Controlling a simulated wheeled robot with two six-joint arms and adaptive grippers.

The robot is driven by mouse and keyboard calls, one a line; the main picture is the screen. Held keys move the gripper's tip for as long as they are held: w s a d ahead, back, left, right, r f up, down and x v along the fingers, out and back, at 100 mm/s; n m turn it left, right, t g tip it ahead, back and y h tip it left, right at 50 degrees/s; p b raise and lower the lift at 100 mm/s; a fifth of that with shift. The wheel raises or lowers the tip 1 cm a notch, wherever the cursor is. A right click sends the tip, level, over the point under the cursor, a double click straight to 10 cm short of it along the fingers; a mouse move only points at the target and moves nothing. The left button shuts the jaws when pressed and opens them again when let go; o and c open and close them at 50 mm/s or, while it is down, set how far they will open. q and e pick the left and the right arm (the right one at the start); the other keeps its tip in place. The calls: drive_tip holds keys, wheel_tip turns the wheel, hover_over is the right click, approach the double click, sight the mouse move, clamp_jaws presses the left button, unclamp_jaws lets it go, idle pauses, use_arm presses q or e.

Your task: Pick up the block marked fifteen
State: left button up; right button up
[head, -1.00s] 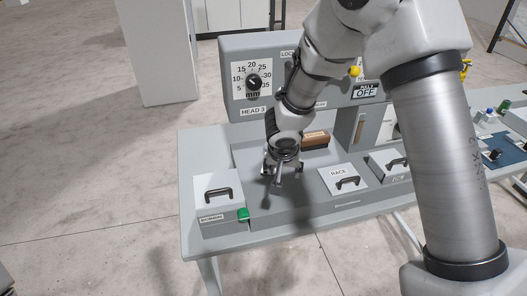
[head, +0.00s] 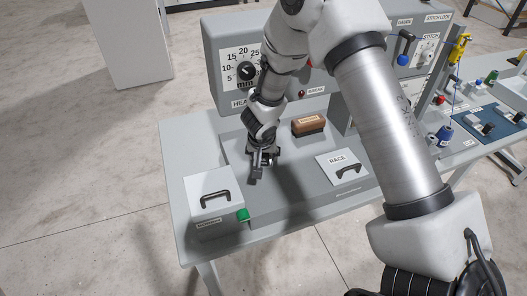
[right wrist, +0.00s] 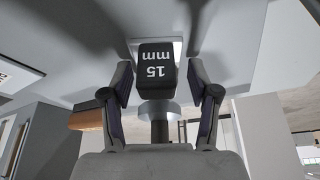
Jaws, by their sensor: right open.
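The black block (right wrist: 156,70) marked "15 mm" in white shows upside down in the right wrist view. A pale patch (right wrist: 178,46) shows at its upper edge. The open fingers of my right gripper (right wrist: 158,82) stand on either side of the block in that view, with gaps to both sides. In the head view my right gripper (head: 262,161) points down over the grey machine bed, left of the brown brush. The block cannot be made out clearly there, being around the fingers. My left gripper is out of view.
A brown brush (head: 308,125) lies right of the gripper. A RACE cover (head: 343,167) with a black handle sits to the right, a handled white cover (head: 213,189) and green button (head: 243,215) to the front left. The dial panel (head: 228,92) stands behind.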

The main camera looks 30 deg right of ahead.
drive_tip(key=shift+s+r, duration=0.1)
drive_tip(key=shift+s, duration=0.05)
drive_tip(key=shift+s+r, duration=0.1)
drive_tip(key=shift+s, duration=0.05)
drive_tip(key=shift+c, duration=1.4)
drive_tip(key=shift+a, duration=0.1)
clamp_jaws()
drive_tip(key=shift+r, duration=0.15)
